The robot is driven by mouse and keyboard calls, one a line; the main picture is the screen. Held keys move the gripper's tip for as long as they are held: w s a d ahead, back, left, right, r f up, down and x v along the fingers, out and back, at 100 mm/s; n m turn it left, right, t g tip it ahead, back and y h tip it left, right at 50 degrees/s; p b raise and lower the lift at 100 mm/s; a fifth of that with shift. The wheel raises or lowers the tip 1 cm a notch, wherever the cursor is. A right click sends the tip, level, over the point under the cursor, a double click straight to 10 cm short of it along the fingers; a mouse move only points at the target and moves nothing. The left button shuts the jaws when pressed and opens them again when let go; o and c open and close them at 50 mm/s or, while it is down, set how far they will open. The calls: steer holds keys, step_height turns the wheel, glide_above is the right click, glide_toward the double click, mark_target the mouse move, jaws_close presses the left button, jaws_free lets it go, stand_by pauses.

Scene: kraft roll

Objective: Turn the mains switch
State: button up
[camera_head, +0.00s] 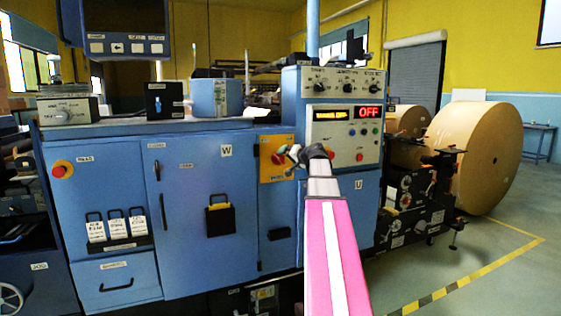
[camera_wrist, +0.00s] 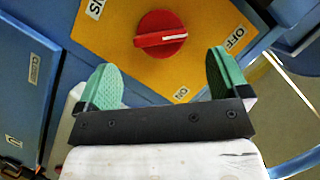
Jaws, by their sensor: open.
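The mains switch (camera_wrist: 160,22) is a round red knob with a white bar, on a yellow plate (camera_wrist: 110,30). In the wrist view the plate looks tilted, with OFF at the upper right and ON at the lower right. The bar lies nearly level, its right end slightly higher; I cannot tell which end is the pointer. My gripper (camera_wrist: 160,82) is open, its green pads spread wider than the knob, which shows beyond and between them, apart from both. In the head view my gripper (camera_head: 293,154) is in front of the yellow plate (camera_head: 270,174) and partly hides the switch.
A control panel (camera_head: 343,135) with a red OFF display (camera_head: 368,113) is right of the plate. A red emergency button (camera_head: 62,169) sits at the left. A black handled box (camera_head: 220,217) sticks out from the blue cabinet (camera_head: 190,255). Large kraft rolls (camera_head: 475,150) stand at the right.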

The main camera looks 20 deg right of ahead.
mark_target(281, 159)
steer(key=shift+x, duration=3.2)
steer(key=c, duration=0.9)
